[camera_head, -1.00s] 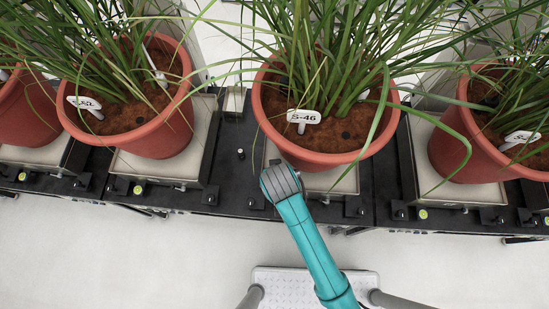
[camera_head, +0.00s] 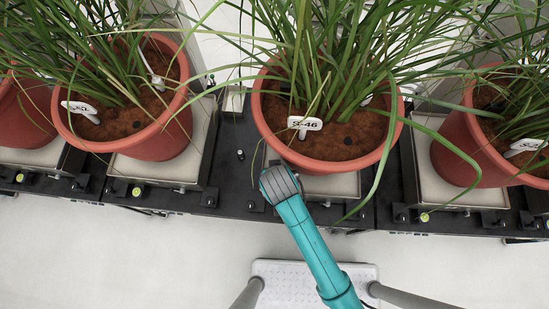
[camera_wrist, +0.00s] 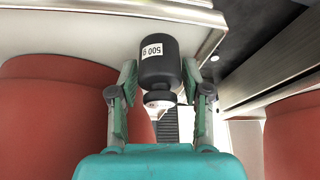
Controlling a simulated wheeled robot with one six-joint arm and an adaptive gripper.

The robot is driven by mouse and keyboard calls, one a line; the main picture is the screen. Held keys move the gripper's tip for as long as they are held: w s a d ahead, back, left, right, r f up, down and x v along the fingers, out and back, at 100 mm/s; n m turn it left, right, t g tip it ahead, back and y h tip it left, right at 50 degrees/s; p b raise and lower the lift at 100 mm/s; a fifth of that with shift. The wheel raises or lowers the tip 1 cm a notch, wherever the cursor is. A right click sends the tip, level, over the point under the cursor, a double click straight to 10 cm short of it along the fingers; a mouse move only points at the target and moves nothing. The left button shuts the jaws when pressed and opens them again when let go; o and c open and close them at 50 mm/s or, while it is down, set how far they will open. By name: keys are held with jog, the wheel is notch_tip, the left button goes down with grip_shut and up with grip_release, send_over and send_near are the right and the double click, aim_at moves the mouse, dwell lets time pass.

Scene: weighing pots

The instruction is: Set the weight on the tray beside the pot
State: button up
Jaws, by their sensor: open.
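The weight (camera_wrist: 160,62) is a black cylinder with a narrower knob and a white "500 g" label in the wrist view. It lies between the two spread fingers of my gripper (camera_wrist: 158,90), with a gap at each side of its body. Its far end meets the pale tray (camera_wrist: 75,30), seemingly resting on it; exact contact is unclear. The red pot (camera_wrist: 45,110) is to the left of the weight in the wrist view. In the head view the pot labelled S-46 (camera_head: 325,163) stands on its tray (camera_head: 335,187); my wrist hides the gripper and weight there.
Other potted plants stand on trays at the left (camera_head: 150,140) and right (camera_head: 465,150). Long leaves hang over the pot rims close to my arm. A black bench (camera_head: 228,190) with small knobs runs under the trays. A white-topped step (camera_head: 300,285) is at the front.

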jog(key=v, duration=1.2)
jog(key=shift+r, duration=0.1)
jog(key=s+d+f+t+y, duration=0.1)
jog(key=s+d+f+t, duration=0.1)
jog(key=s+d, duration=0.3)
jog(key=s+d+f+t, duration=0.1)
jog(key=s+d+t, duration=0.2)
jog(key=d, duration=0.5)
jog(key=s+d+r+m+t+h, duration=0.1)
jog(key=s+d+r+t, duration=0.4)
jog(key=s+r, duration=0.7)
jog(key=shift+s+d+m+h, duration=0.15)
jog(key=shift+d+m+h, duration=0.25)
jog(key=shift+d, duration=0.25)
jog(key=shift+r, duration=0.15)
